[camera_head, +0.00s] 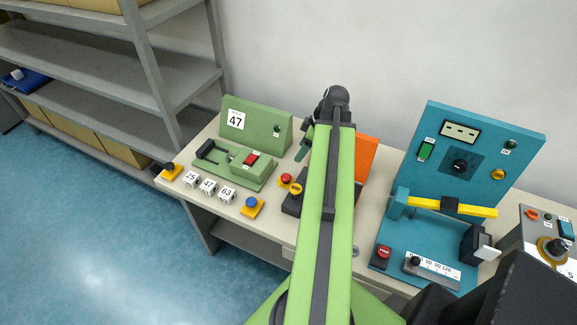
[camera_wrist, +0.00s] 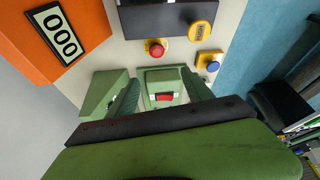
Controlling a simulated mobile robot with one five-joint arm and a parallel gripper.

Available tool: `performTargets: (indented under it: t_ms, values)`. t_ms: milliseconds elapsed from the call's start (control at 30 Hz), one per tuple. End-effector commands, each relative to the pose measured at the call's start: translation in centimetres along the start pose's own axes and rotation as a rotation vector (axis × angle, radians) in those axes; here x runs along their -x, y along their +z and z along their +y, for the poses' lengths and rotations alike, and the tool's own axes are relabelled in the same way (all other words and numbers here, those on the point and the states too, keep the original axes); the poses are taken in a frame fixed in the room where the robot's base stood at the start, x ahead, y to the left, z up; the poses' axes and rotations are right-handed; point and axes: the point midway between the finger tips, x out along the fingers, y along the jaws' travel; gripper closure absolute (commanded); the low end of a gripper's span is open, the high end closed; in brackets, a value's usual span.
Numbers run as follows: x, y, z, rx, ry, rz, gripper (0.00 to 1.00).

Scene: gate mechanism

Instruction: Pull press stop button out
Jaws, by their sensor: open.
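A red mushroom button (camera_head: 286,180) on a small yellow base stands on the bench, left of the dark block with a yellow button. It also shows in the wrist view (camera_wrist: 156,48), beyond the fingertips and apart from them. I take it for the press stop button, though no label on it is readable. My gripper (camera_wrist: 161,82) is open and empty in the wrist view, with the green device's red switch (camera_wrist: 164,97) visible between its fingers. In the head view my arm hides most of the gripper; one green finger shows at its left.
An orange box (camera_wrist: 62,35) with a 000 counter stands near the dark block's yellow button (camera_wrist: 202,31). A blue button (camera_head: 252,202) and several numbered cubes (camera_head: 208,186) lie in front. The green device (camera_head: 252,129) is left; a teal panel (camera_head: 480,140) with a yellow bar is right.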

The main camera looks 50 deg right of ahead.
Motion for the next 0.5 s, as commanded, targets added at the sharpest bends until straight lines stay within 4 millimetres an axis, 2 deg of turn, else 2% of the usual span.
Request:
performTargets:
  t_ms: [33,100,267,367,500]
  values:
    - [0.7,0.6,0.3,0.007,0.007,0.007,0.41]
    - [0.9,1.0,0.5,0.016,0.01,0.012,0.41]
    - [0.0,1.2,0.5,0.018,0.01,0.011,0.41]
    - [-1.6,1.3,0.5,0.018,0.01,0.011,0.41]
    - [-4.9,1.4,0.6,0.018,0.01,0.01,0.41]
